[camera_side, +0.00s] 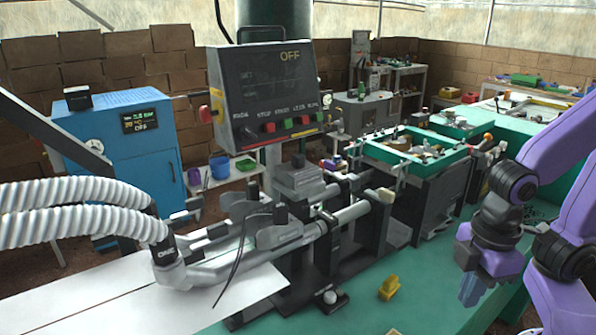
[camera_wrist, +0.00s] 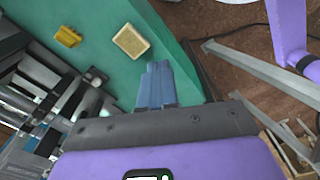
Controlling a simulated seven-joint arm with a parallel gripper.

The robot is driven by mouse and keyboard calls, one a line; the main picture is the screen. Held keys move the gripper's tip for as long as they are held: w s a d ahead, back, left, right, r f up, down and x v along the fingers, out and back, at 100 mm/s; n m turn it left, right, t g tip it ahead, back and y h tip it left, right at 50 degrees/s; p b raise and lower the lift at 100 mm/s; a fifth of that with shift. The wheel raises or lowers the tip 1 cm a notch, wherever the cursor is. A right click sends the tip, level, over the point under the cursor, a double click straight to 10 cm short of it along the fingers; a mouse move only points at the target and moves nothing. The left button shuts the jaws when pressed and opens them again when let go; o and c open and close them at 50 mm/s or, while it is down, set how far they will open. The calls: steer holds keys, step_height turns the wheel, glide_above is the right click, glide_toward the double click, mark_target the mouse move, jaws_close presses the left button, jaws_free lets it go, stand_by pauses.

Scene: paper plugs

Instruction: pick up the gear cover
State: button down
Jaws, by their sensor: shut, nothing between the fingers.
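I cannot tell for sure which thing is the gear cover. A small yellow stepped piece (camera_side: 390,288) sits on the green table right of the machine; it also shows at the upper left of the wrist view (camera_wrist: 68,36). A tan rectangular block with a yellowish rim (camera_wrist: 131,41) lies near the table edge, just beyond my fingertips; only a sliver shows at the bottom of the side view (camera_side: 394,332). My gripper (camera_side: 470,291), with blue fingers (camera_wrist: 155,80), is shut and empty above the table. It is apart from both pieces, right of the yellow one in the side view.
The machine with metal bars (camera_side: 330,225) and grey hoses (camera_side: 75,205) fills the middle and left. A control box marked OFF (camera_side: 270,90) stands above it. A green-framed tray (camera_side: 415,150) is behind. The green table top (camera_side: 440,270) is clear around the yellow piece.

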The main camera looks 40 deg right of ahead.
stand_by(0.4)
steer(key=c, duration=0.8)
jaws_free()
steer(key=shift+o, duration=0.2)
